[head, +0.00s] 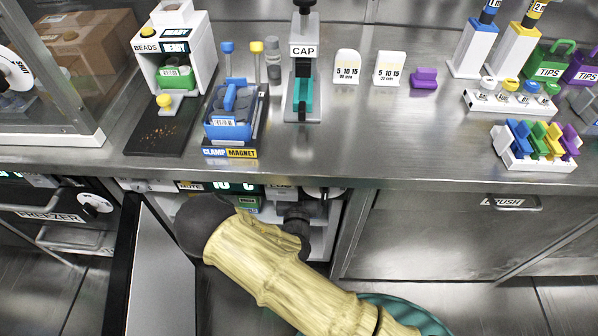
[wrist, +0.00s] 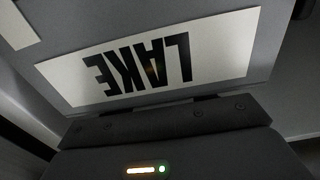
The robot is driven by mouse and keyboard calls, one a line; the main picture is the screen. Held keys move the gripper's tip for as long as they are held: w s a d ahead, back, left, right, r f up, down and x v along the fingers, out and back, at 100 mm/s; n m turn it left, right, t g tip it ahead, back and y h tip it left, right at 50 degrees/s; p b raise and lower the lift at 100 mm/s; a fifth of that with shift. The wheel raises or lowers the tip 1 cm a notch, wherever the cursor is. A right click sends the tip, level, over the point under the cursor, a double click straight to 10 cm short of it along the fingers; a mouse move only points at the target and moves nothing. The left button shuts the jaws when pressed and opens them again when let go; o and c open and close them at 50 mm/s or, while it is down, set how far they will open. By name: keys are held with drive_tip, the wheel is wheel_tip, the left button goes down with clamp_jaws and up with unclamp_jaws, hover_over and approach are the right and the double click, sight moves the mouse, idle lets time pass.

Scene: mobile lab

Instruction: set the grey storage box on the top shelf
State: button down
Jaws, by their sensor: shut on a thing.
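In the wrist view a grey box face with a white label reading LAKE (wrist: 145,65), upside down, fills the upper part. I take it to be the grey storage box. My gripper (wrist: 170,120) shows as a dark bar below the label, against the box, and is shut on it. The fingertips themselves are hidden. In the head view my arm reaches down to the open compartment under the bench; the gripper and the box are hidden there. I cannot make out the top shelf clearly.
An open door (head: 165,270) stands left of my arm. A small green box (head: 248,202) shows in the compartment under the bench edge. A closed drawer front (head: 450,235) is to the right. The bench top (head: 420,140) above carries a cap press (head: 303,70), racks and other lab items.

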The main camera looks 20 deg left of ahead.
drive_tip(key=x, duration=0.6)
drive_tip(key=shift+s+b, duration=0.1)
drive_tip(key=shift+b, duration=0.3)
drive_tip(key=shift+a, duration=0.1)
drive_tip(key=f+b, duration=0.1)
drive_tip(key=w+f, duration=0.1)
drive_tip(key=f, duration=0.1)
drive_tip(key=shift+a+f+b, duration=0.15)
drive_tip(key=shift+f+b, duration=0.05)
drive_tip(key=shift+b, duration=0.15)
drive_tip(key=shift+f, duration=0.1)
drive_tip(key=c, duration=0.5)
unclamp_jaws()
drive_tip(key=shift+f, duration=0.1)
